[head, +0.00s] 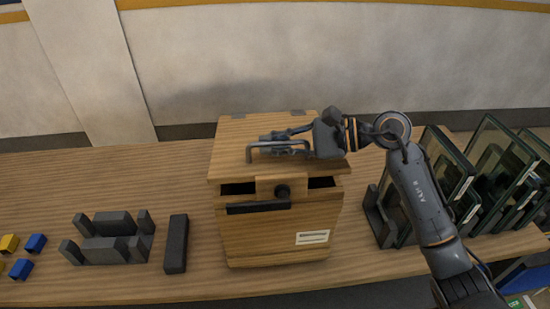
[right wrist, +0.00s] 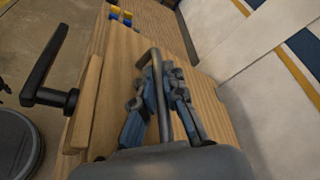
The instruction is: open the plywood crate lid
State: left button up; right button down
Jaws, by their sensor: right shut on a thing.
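The plywood crate (head: 270,235) stands on the wooden table with its lid (head: 228,162) on top. Dark gaps show under the lid's front edge; I cannot tell whether the lid is raised. A grey bar handle (head: 252,148) is on the lid. My right gripper (head: 272,139) reaches in from the right and is shut on this handle. In the right wrist view, the gripper's blue fingers (right wrist: 163,85) lie on both sides of the handle bar (right wrist: 157,72). A black latch lever (head: 258,207) with a round pivot lies nearly level across the crate's front. My left gripper is not in view.
A black block (head: 176,244) and a grey holder (head: 108,240) stand left of the crate, with yellow and blue blocks (head: 35,243) at the far left. Glass panels (head: 490,160) stand in racks at the right. A wall with a pillar (head: 95,70) is behind the table.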

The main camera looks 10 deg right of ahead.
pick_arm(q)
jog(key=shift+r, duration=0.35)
pick_arm(e)
jog(key=w+r+m+g, duration=0.1)
jog(key=w+r+m, duration=0.1)
jog(key=w+r, duration=0.4)
notch_tip(320, 180, up, 4)
jog(key=shift+w+r, duration=0.1)
jog(key=shift+w, duration=0.3)
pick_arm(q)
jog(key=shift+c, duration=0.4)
